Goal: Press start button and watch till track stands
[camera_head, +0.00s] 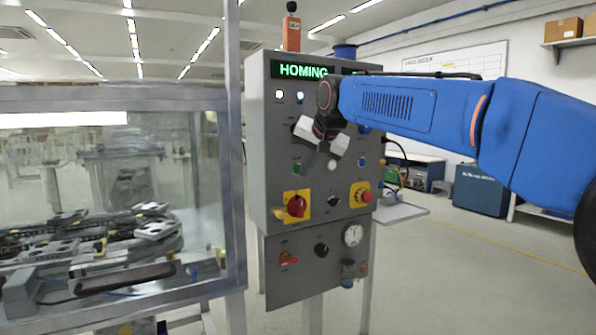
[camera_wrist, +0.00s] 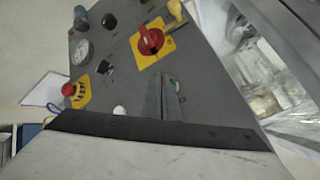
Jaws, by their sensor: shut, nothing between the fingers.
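The grey control panel (camera_head: 275,125) stands at the centre of the head view, its display (camera_head: 302,70) reading HOMING in green. A green button (camera_head: 296,166) sits on the panel; in the wrist view it (camera_wrist: 174,85) shows right beside my fingertips. My gripper (camera_head: 318,157) is shut and empty in front of the panel; its narrow fingers also show in the wrist view (camera_wrist: 162,80). I cannot tell whether the fingertips touch the button. The ring track (camera_head: 95,238) lies behind the clear guard at left; one still view does not show whether it moves.
A red rotary switch (camera_head: 296,206) on yellow and a red emergency stop (camera_head: 361,195) sit lower on the panel. A white button (camera_head: 332,165) is right of the green one. The guard's metal post (camera_head: 234,150) stands close left. Open floor lies at right.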

